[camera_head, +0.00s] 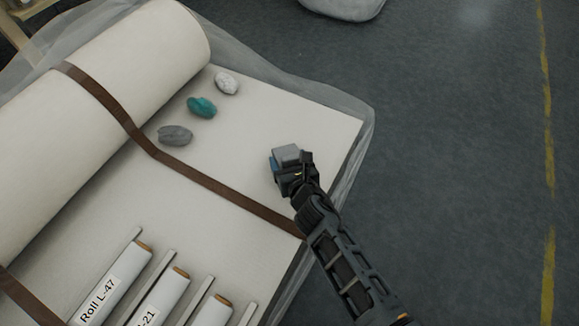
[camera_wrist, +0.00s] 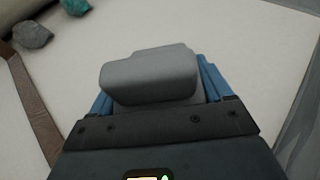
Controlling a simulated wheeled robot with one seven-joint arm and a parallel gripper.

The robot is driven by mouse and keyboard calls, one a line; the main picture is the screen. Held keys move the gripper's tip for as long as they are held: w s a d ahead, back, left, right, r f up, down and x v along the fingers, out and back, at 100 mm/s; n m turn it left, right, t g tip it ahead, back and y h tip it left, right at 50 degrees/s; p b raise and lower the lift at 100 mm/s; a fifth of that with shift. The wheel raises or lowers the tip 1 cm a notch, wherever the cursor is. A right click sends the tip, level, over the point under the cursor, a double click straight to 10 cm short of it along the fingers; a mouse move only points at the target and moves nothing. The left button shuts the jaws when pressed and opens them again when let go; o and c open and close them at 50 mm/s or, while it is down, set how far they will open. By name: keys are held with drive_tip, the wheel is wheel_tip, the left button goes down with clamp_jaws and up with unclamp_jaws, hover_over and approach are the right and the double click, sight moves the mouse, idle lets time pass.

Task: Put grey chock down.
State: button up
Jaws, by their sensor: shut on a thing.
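The grey chock (camera_head: 287,153) is held in my gripper (camera_head: 283,164) over the right part of the white wadding sheet (camera_head: 255,120). In the wrist view the chock (camera_wrist: 148,76) is a smooth grey block with a rounded top, and it sits between the blue fingers of my gripper (camera_wrist: 155,88). The gripper is shut on it. The chock's underside is hidden, so I cannot tell whether it touches the sheet.
A grey stone (camera_head: 175,135), a teal stone (camera_head: 202,107) and a whitish stone (camera_head: 227,83) lie left of my gripper. A brown strap (camera_head: 190,175) crosses the sheet. The large roll (camera_head: 120,70) is at upper left. Labelled small rolls (camera_head: 113,285) lie at lower left.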

drive_tip(key=shift+f, duration=0.5)
drive_tip(key=shift+f, duration=0.1)
drive_tip(key=shift+f+b, duration=0.15)
drive_tip(key=shift+b, duration=0.15)
drive_tip(key=o, duration=1.3)
drive_tip(key=shift+c, duration=0.2)
drive_tip(key=shift+s+r+p, duration=0.15)
drive_tip(key=shift+r+p, duration=0.15)
drive_tip(key=shift+p, duration=0.05)
drive_tip(key=p+v, duration=0.3)
drive_tip(key=v, duration=0.8)
drive_tip(key=shift+s+d+r, duration=0.15)
drive_tip(key=shift+s+d, duration=0.05)
drive_tip(key=shift+s, duration=0.1)
